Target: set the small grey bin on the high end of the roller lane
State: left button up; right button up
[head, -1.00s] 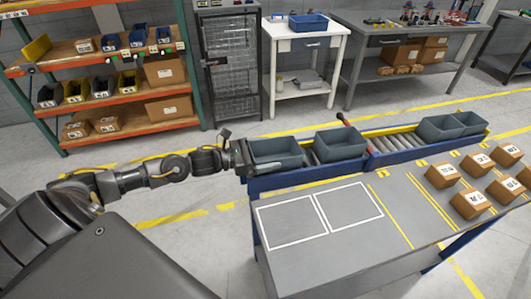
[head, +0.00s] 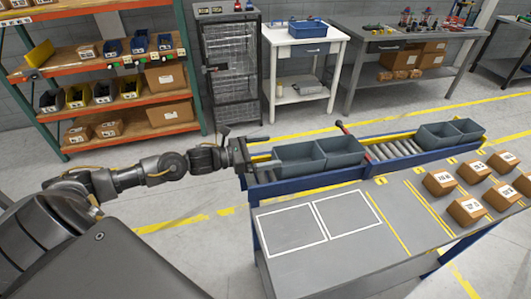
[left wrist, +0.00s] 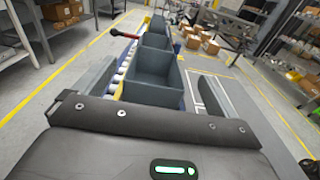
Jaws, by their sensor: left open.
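The small grey bin (head: 300,158) sits upright on the left part of the roller lane (head: 262,176), pressed up close to a second grey bin (head: 341,152) on its right. In the left wrist view the bin (left wrist: 155,85) lies just ahead of my palm, and the second bin stands behind it. My left gripper (head: 246,158) is at the lane's left end, open, with its fingers spread and a small gap to the bin. Bare yellow-edged rollers show between them. My right gripper is not in view.
The grey table (head: 350,240) in front has white outlined squares, empty, and several cardboard boxes (head: 466,209) at right.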

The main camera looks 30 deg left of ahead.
pick_arm(q)
jog(key=shift+o, duration=0.4)
jog(key=b+v, duration=0.3)
jog(key=v, duration=0.8)
jog(key=shift+w+r, duration=0.1)
dwell(0.3)
